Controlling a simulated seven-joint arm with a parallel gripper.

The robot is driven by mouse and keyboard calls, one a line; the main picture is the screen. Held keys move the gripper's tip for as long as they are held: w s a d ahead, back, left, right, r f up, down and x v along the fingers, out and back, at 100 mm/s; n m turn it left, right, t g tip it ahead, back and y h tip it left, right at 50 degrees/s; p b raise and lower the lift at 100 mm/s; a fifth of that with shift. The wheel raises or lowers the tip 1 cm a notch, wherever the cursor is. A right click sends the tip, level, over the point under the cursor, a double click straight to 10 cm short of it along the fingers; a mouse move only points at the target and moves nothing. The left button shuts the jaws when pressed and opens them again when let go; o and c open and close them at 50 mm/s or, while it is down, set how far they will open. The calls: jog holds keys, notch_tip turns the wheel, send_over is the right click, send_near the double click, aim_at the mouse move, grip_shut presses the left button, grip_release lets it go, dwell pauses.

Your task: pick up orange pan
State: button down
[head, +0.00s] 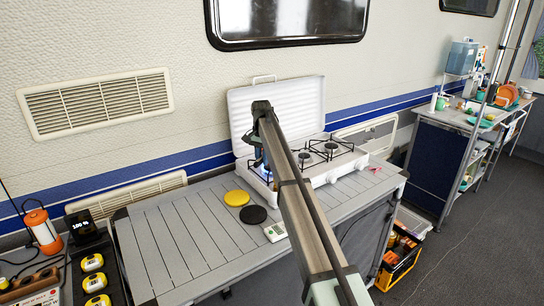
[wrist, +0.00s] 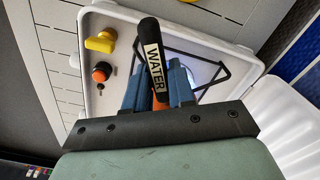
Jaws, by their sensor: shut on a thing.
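My gripper (wrist: 157,78) has blue fingers, shut on an orange and black thing. Its black, rod-like part (wrist: 148,35) has a white label reading WATER, and an orange part (wrist: 160,104) shows low between the fingers. I cannot tell whether this is the orange pan's handle. In the head view my gripper (head: 259,158) is at the left end of the white stove (head: 318,181), mostly hidden by my arm. A round orange thing (head: 507,93), possibly a dish or pan, stands on the far counter at the right.
The stove's white lid (head: 286,98) stands open against the wall. A yellow disc (head: 236,198), a black disc (head: 253,214) and a small white device (head: 275,232) lie on the slatted grey table (head: 180,240). An orange lantern (head: 42,230) stands at the left. The table's left part is clear.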

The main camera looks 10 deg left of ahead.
jog(key=shift+r, duration=2.8)
